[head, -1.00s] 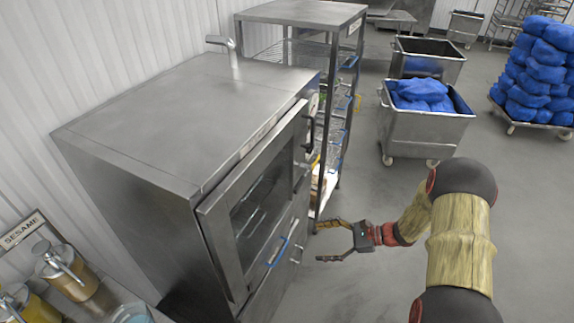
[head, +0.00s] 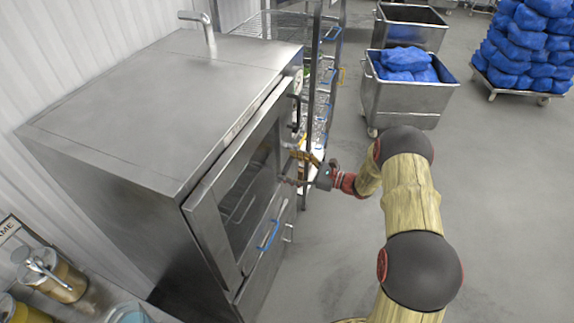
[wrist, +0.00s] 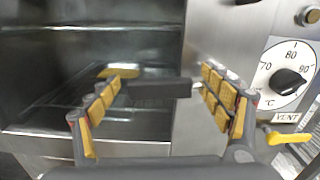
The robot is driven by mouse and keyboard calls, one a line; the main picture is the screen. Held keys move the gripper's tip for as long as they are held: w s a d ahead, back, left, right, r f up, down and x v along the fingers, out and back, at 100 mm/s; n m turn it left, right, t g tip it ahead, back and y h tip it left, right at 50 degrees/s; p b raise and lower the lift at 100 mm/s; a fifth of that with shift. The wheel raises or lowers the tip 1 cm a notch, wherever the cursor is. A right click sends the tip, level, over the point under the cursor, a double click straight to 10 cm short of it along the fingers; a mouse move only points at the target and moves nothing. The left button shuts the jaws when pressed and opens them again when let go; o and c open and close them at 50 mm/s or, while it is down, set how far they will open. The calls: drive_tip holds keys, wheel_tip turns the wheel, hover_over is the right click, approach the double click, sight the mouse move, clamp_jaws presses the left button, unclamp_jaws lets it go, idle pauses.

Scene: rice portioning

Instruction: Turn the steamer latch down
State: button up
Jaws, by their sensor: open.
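The steamer (head: 150,100) is a large steel cabinet on the left in the head view. Its glazed door (head: 240,190) looks shut. In the wrist view the latch (wrist: 160,89) is a dark bar lying about level across the door's edge, between my fingers. My gripper (head: 291,168) is open at the front of the steamer, near the door's latch side. In the wrist view its yellow-padded fingers (wrist: 165,105) stand on either side of the bar. I cannot tell whether either finger touches it. The latch is hard to make out in the head view.
A dial with a black knob (wrist: 288,82) and a yellow lever (wrist: 287,138) sit right of the latch. A wire rack (head: 325,60) stands beyond the steamer. A bin of blue bags (head: 410,100) is behind.

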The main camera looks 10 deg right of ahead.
drive_tip(key=shift+w+a, duration=0.25)
drive_tip(key=shift+a, duration=0.1)
drive_tip(key=shift+c, duration=0.3)
drive_tip(key=c, duration=1.7)
